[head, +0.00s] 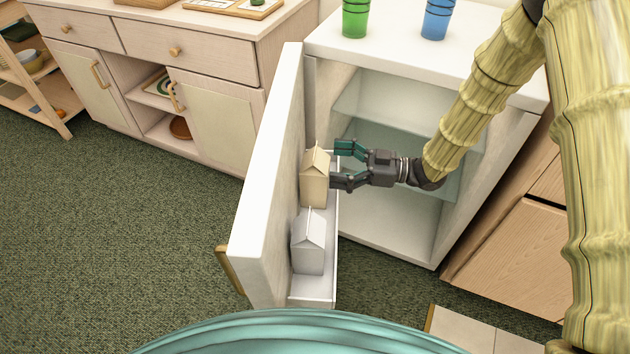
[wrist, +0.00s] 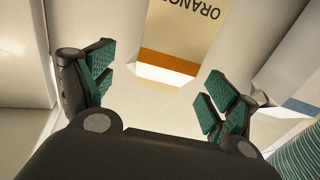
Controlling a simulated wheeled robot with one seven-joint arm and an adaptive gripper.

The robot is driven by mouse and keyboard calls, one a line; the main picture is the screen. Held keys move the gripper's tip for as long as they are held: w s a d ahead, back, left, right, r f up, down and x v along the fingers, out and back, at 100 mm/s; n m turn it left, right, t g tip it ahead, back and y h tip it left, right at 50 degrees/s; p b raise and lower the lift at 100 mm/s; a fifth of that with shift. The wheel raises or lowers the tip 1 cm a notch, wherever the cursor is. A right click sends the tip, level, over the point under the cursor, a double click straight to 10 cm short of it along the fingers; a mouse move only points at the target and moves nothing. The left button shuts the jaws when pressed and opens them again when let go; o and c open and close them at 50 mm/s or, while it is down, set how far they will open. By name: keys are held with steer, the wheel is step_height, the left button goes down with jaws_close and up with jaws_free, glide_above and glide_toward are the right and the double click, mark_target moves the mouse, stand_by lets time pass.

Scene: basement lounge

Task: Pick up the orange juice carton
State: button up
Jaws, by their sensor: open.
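The orange juice carton (head: 314,180) is beige with a gabled top and stands upright in the shelf of the open fridge door. In the wrist view the carton (wrist: 182,38) shows dark "ORANGE" lettering and an orange band, ahead of the fingers and between them. My gripper (head: 343,166) is open beside the carton's right side in the head view. In the wrist view my gripper (wrist: 160,95) has its green-padded fingers wide apart with nothing between the tips. Whether a finger touches the carton I cannot tell.
A white carton (head: 309,243) stands nearer on the same door shelf (head: 313,291). The open fridge door (head: 272,180) is close on the left. The fridge's glass shelves (head: 395,100) look empty. A green cup (head: 355,18) and a blue cup (head: 436,19) stand on top.

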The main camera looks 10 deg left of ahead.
mark_target(315, 164)
steer(key=a, duration=0.3)
steer(key=s+a+b, duration=0.1)
steer(key=shift+a+f, duration=0.35)
steer(key=shift+a, duration=0.4)
steer(key=shift+c, duration=0.5)
steer(key=c, duration=1.7)
steer(key=shift+r, duration=0.1)
jaws_close()
steer(key=shift+r, duration=0.1)
